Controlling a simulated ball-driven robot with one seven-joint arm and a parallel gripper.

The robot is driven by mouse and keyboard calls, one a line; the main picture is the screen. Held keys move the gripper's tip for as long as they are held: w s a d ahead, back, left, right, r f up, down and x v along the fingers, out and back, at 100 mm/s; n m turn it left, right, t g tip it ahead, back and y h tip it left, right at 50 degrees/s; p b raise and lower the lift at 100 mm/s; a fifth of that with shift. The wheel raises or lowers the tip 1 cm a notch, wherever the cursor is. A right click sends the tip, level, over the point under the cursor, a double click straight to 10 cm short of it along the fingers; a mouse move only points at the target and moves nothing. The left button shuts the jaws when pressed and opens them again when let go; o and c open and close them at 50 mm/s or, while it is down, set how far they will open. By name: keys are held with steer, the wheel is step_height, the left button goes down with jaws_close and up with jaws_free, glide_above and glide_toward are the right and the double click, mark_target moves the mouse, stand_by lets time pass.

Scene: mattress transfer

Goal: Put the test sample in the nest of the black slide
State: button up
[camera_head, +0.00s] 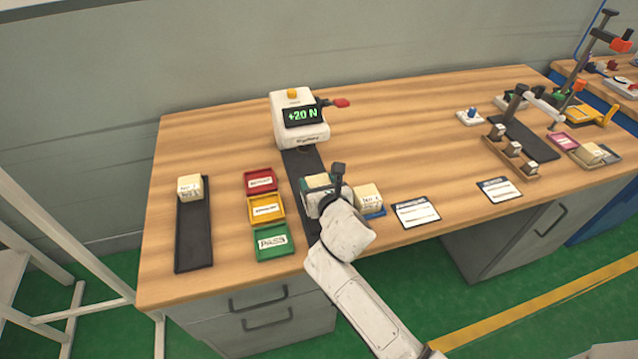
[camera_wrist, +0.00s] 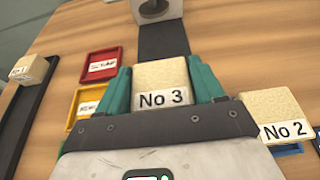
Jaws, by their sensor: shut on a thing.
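My gripper (camera_head: 320,183) is shut on a cream block labelled No 3. In the wrist view the block (camera_wrist: 162,85) sits between the green fingers (camera_wrist: 162,88), its label facing the camera. A flat black slide (camera_head: 299,162) runs from the white force gauge (camera_head: 298,118) toward the front of the table; it also shows behind the block in the wrist view (camera_wrist: 163,42). The block is over or on the slide's line; I cannot tell whether it touches. My gripper and arm hide the slide's nearer part, and no nest is visible.
Red (camera_head: 261,180), yellow (camera_head: 265,209) and green (camera_head: 271,242) trays stand left of the slide. A long black tray (camera_head: 193,240) holds block No 1 (camera_head: 190,188). Block No 2 (camera_head: 368,197) is close right of my gripper, on a blue tray (camera_head: 376,213). White cards (camera_head: 415,214) lie further right.

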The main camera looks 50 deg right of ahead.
steer(key=shift+f, duration=0.3)
